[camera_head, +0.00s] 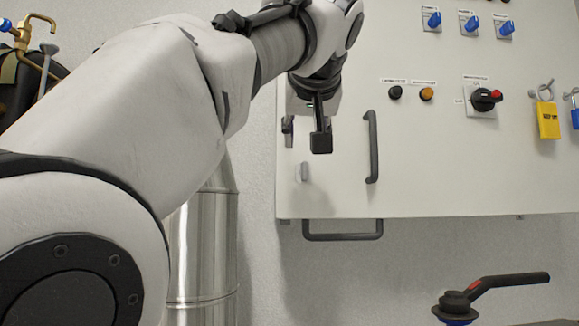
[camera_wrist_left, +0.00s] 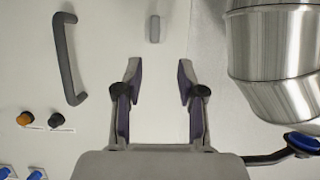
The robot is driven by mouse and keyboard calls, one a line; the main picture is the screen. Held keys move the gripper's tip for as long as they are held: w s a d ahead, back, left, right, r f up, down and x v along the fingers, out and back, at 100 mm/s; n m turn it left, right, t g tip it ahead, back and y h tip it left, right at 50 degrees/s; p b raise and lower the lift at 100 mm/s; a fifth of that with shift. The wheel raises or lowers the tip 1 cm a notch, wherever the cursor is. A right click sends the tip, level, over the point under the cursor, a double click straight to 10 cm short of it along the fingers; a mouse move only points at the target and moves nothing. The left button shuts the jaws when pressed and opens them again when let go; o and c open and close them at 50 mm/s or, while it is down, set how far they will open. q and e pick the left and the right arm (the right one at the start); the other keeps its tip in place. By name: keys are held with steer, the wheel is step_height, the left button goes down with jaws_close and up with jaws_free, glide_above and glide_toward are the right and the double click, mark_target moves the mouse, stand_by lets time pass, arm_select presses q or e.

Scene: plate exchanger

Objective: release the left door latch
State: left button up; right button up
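The left door latch (camera_head: 304,172) is a small pale grey upright piece near the lower left edge of the white cabinet door. It also shows as a short grey bar at the top of the left wrist view (camera_wrist_left: 153,28). My left gripper (camera_head: 304,140) is just above it in the head view. Its two fingers are spread apart with nothing between them, as the left wrist view also shows (camera_wrist_left: 159,70). The latch lies beyond the fingertips, roughly in line with the gap. Whether the gripper is in front of the door or touching it is unclear. My right gripper is not in view.
A dark vertical door handle (camera_head: 371,147) stands right of the gripper. Knobs, a red-black switch (camera_head: 485,99) and a yellow padlock (camera_head: 548,119) are farther right. A shiny metal pipe (camera_head: 201,250) stands left of the cabinet. A black lever valve (camera_head: 490,292) is below.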

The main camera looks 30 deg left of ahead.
mark_target(304, 157)
arm_select(q)
steer(key=p+x, duration=0.4)
steer(key=x, duration=0.3)
steer(key=shift+w+p, duration=0.4)
steer(key=shift+w, duration=0.1)
steer(key=shift+w+f, duration=0.15)
steer(key=shift+f, duration=0.15)
jaws_close()
